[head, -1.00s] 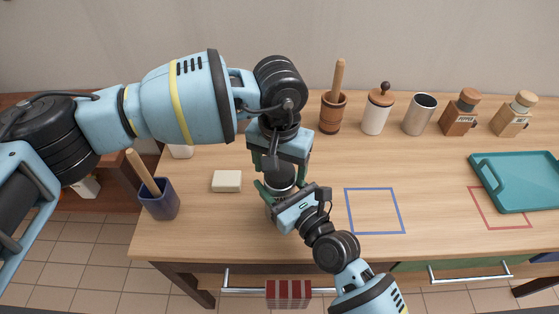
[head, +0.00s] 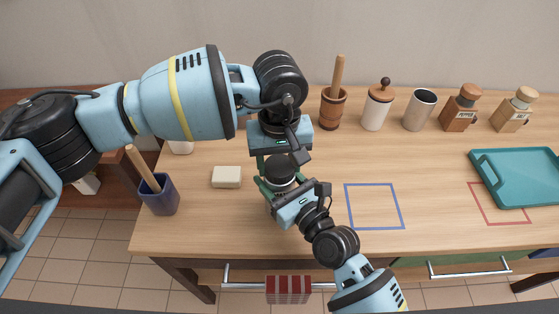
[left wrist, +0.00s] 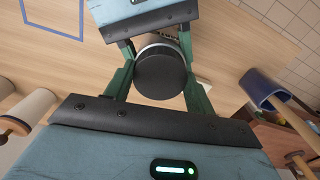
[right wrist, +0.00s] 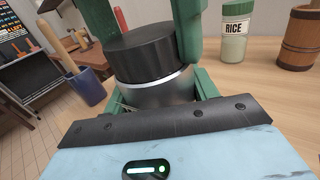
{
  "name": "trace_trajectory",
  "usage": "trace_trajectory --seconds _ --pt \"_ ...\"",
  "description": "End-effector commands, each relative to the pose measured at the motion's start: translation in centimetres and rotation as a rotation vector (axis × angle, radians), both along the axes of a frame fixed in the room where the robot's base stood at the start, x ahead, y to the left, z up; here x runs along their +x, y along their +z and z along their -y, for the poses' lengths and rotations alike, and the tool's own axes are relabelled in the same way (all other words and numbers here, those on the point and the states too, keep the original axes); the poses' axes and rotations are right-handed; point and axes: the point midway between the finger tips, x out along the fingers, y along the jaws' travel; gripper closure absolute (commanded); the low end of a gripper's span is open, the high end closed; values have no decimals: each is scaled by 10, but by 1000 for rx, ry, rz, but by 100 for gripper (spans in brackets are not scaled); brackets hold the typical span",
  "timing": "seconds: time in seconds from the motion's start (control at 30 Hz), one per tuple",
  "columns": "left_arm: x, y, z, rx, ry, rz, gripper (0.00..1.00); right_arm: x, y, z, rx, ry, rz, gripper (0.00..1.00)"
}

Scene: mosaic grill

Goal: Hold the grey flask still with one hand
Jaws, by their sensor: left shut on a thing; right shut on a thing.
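The grey flask (right wrist: 158,94) stands upright on the wooden table, with a black lid (left wrist: 160,74) on top. It also shows in the head view, partly hidden by both grippers. My left gripper (head: 279,176) reaches down from above, and its green fingers are shut on the black lid. My right gripper (head: 277,192) comes from the front right, low at the flask, and is shut on its grey body. The flask's lower part is hidden behind the right gripper.
A cream block (head: 227,177) and a blue holder (head: 160,196) with a wooden stick stand to the left. A blue square outline (head: 374,229) to the right is empty. A teal tray (head: 530,190) lies far right. Jars and a mortar (head: 331,112) line the back.

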Motion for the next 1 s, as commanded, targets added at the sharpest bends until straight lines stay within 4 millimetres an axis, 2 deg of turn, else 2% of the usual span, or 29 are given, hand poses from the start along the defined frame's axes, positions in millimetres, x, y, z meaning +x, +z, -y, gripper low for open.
trace_trajectory --seconds 1.0 --pt "0 1 0 1 1678 1 73 0 -1 1 4 -1 -5 100"
